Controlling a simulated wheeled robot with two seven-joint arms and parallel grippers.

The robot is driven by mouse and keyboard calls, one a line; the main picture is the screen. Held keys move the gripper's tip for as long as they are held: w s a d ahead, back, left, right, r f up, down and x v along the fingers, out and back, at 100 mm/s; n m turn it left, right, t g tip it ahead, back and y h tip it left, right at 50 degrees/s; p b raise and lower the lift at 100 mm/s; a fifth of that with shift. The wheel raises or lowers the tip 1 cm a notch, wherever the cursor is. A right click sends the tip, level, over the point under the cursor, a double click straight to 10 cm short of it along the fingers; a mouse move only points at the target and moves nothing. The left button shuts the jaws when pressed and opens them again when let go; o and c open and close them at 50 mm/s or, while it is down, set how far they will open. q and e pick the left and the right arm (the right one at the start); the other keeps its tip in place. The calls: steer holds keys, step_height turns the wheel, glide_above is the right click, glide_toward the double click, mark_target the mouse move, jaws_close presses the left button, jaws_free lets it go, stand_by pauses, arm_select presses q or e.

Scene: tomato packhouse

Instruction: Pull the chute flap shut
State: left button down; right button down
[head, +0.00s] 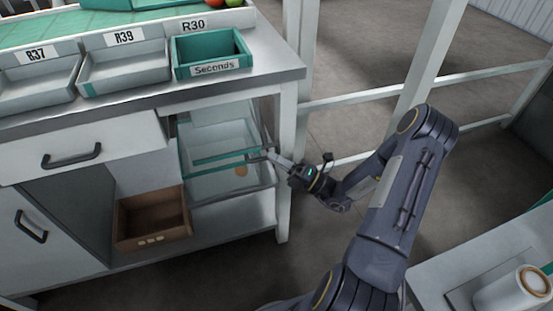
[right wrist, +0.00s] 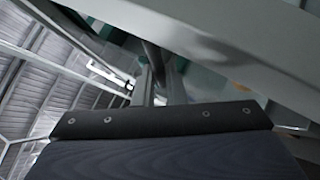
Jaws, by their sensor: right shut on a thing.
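The chute flap (head: 222,182) appears as a pale, see-through panel with teal edging under the bench, right of the drawer. It seems to stand tilted outward, though its exact angle is hard to tell. My right gripper (head: 266,156) reaches in from the right and is shut at the flap's upper right edge, on what looks like its bar. In the right wrist view a dark bar (right wrist: 153,66) runs up from between the fingers (right wrist: 160,92). The fingers partly hide the grasped spot. My left gripper is out of view.
A bench leg (head: 287,165) stands close to my right gripper. A brown crate (head: 152,243) sits on the shelf below left. Trays and a teal Seconds bin (head: 212,70) stand on the bench top. A side table with a white cup (head: 513,291) is at lower right.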

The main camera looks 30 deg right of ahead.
steer(key=s+a+r+m+g+h+p, duration=0.1)
steer(key=s+r+m+h+p, duration=0.1)
steer(key=r+p, duration=0.7)
steer(key=s+r+m+g+h+p, duration=0.1)
steer(key=s+r+m+p, duration=0.3)
steer(key=r+p, duration=0.6)
steer(key=s+g+p, duration=0.1)
steer(key=p, duration=0.9)
steer(key=shift+s+a+r+h, duration=0.15)
steer(key=shift+a+r+h, duration=0.1)
steer(key=shift+a+h, duration=0.15)
steer(key=shift+r, duration=0.1)
steer(key=c, duration=1.5)
jaws_free()
steer(key=shift+c, duration=0.2)
steer(key=shift+o, duration=0.2)
steer(key=v, duration=0.8)
